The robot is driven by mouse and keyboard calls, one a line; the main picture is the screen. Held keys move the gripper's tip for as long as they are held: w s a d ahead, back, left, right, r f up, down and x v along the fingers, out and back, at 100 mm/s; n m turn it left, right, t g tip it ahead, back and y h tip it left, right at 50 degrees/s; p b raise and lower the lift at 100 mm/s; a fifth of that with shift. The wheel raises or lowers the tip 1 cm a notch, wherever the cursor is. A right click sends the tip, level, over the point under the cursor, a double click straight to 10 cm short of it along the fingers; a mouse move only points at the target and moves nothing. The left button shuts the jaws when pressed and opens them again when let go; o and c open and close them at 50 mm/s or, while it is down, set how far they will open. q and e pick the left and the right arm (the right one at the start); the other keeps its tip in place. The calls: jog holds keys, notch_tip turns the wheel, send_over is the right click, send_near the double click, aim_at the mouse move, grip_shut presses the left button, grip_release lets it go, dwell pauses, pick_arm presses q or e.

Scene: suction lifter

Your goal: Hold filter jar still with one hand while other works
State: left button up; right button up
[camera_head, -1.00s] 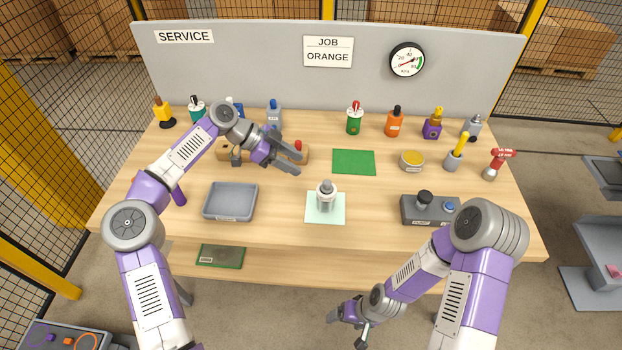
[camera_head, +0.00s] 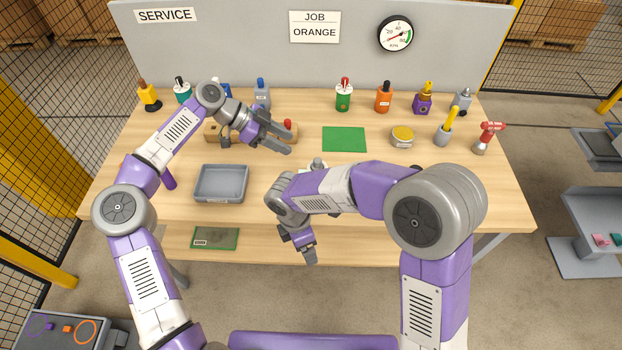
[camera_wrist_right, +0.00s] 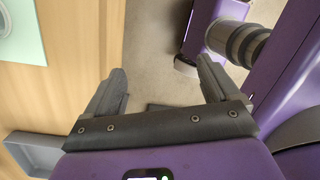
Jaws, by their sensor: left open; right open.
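The filter jar, a pale jar with a grey top in the earlier view, is almost wholly hidden behind my right arm in the head view. A sliver of what seems its top (camera_head: 316,163) shows above the arm. In the right wrist view its pale rounded edge (camera_wrist_right: 4,22) shows at the top left corner on a mint mat (camera_wrist_right: 24,45). My left gripper (camera_head: 288,141) is open and empty above the table, behind the jar and near a wooden rack. My right gripper (camera_head: 309,254) is open and empty at the table's front edge, pointing down; its fingers (camera_wrist_right: 160,85) show apart.
A grey tray (camera_head: 221,184) stands left of the jar. My right arm hides the pump box.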

aim_at(319, 167)
jog(key=w+d+n+t+h, duration=0.1)
jog(key=w+t, duration=0.1)
jog(key=w, duration=0.1)
jog(key=w+d+n+t+h, duration=0.1)
jog(key=w+t, duration=0.1)
jog(key=w, duration=0.1)
jog(key=w+d+n+t+h, duration=0.1)
jog(key=w, duration=0.2)
jog(key=shift+r+n+t, duration=0.1)
jog(key=shift+n+t, duration=0.3)
jog(key=w+r+n+t, duration=0.1)
jog(key=w, duration=0.1)
jog(key=w+a+r+n+t, duration=0.1)
jog(key=t, duration=0.1)
jog(key=w+r+n+t, duration=0.1)
jog(key=w, duration=0.1)
jog(key=shift+w+a+r+t, duration=0.1)
jog(key=shift+w+a+t, duration=0.2)
jog(key=shift+w, duration=0.05)
jog(key=w+n+t, duration=0.2)
jog(key=shift+a+f+n+t, duration=0.2)
jog(key=shift+n+t, duration=0.1)
jog(key=shift+n, duration=0.1)
jog(key=shift+x, duration=3.85)
jog(key=shift+r, duration=0.1)
jog(key=shift+c, duration=0.5)
jog(key=c, duration=1)
